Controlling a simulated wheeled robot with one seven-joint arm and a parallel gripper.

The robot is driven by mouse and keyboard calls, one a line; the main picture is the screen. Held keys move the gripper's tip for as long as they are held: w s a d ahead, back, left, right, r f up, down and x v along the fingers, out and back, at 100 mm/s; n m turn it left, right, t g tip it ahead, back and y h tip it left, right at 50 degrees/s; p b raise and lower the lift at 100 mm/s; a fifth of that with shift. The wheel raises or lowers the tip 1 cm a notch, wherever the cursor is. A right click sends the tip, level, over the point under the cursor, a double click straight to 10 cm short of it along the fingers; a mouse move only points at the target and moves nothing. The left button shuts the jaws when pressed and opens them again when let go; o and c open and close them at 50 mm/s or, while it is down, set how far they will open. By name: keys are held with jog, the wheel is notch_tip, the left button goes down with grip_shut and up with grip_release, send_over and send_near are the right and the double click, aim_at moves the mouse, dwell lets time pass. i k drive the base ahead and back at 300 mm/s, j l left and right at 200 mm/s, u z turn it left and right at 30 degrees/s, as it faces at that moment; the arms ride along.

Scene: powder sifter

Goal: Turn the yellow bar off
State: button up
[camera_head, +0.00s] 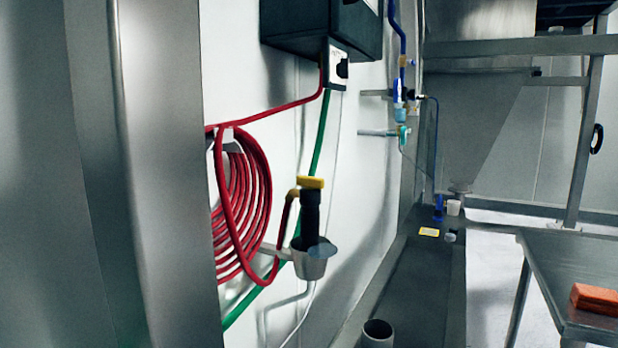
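A yellow bar (310,183) sits on top of a black upright nozzle body (310,215) in the middle of the view. The bar lies roughly level across the top. The black body stands in a grey metal cup-shaped holder (312,262) fixed to the white wall. A red hose runs to it from the coil at its left. My gripper is not in view.
A coiled red hose (262,190) hangs on the wall. A dark box (325,28) is mounted above. A metal pillar (165,180) stands at left. A steel table (580,260) bears an orange block (596,298) at right. A grey ledge (415,285) runs along the wall.

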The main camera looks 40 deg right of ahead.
aim_at(310, 183)
jog(key=i+l, duration=0.25)
jog(key=i, duration=0.2)
jog(key=i+z, duration=0.1)
jog(key=z, duration=1.7)
